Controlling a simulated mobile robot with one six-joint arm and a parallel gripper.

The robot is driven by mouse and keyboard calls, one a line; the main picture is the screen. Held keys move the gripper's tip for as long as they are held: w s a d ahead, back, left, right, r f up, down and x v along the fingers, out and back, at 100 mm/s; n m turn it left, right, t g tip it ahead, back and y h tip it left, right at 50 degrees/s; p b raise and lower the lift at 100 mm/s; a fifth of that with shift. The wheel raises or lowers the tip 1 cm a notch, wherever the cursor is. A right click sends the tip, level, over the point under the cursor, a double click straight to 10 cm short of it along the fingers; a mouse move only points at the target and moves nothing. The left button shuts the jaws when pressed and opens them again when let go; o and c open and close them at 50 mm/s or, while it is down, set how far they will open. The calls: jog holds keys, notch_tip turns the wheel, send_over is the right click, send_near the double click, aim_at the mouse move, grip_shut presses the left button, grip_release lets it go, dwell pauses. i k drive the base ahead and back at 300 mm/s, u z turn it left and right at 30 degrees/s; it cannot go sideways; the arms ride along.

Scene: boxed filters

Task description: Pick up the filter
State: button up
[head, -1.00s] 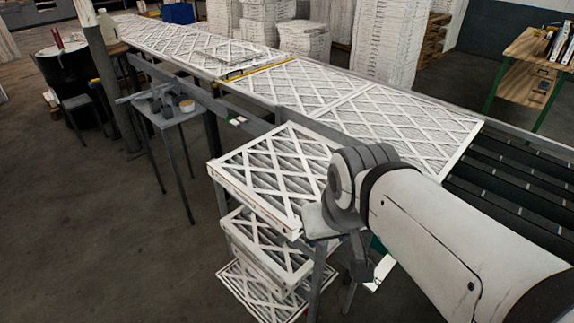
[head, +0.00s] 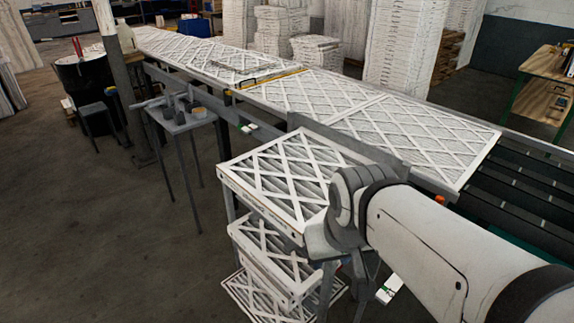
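A white-framed filter (head: 268,178) with a criss-cross lattice face lies flat on top of a small stand in the middle of the head view. More filters sit below it, one on a middle level (head: 268,248) and one near the floor (head: 250,298). My arm comes in from the lower right and covers the top filter's right side. My gripper (head: 324,241) is a grey shape at that filter's near right corner, mostly hidden behind my wrist. I cannot tell whether it touches the filter or whether its fingers are open.
A long conveyor (head: 405,128) covered with lattice filters runs behind the stand, with dark rollers (head: 520,180) at right. A small grey table (head: 180,118) with items on it stands at left. Tall filter stacks (head: 403,50) stand behind. The floor at lower left is clear.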

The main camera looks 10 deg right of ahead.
aim_at(286, 178)
jog(key=u, duration=2.5)
jog(key=k, duration=0.75)
jog(key=z, duration=0.9)
jog(key=i, duration=1)
jog(key=u, duration=0.1)
